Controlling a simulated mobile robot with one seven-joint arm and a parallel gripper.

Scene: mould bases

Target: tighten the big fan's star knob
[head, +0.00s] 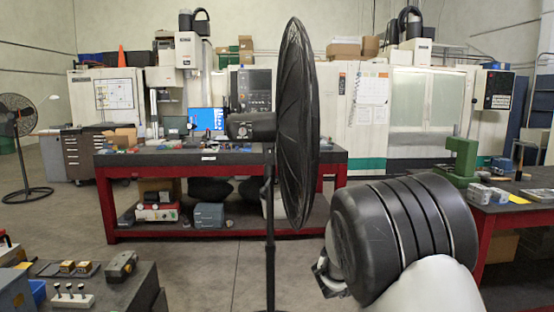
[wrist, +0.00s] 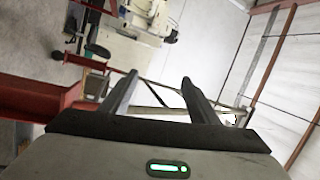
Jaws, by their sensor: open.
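The big fan (head: 297,125) stands in the middle of the head view, its dark round cage seen nearly edge-on. Its motor housing (head: 252,126) points left and sits on an upright black pole (head: 269,235). I cannot clearly make out the star knob; a thicker collar (head: 268,190) shows partway up the pole. My gripper (head: 325,275) is low and to the right of the pole, apart from it, partly hidden by my dark wrist. In the wrist view my gripper (wrist: 158,80) has its two fingers spread with nothing between them. I cannot make out the fan there.
A red-framed workbench (head: 108,195) stands behind the fan. Another red-framed bench (head: 485,235) is at the right, close to my arm. A dark bench (head: 140,290) with tools is at lower left. Another fan (head: 17,115) stands far left. Grey floor (head: 205,275) is clear left of the pole.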

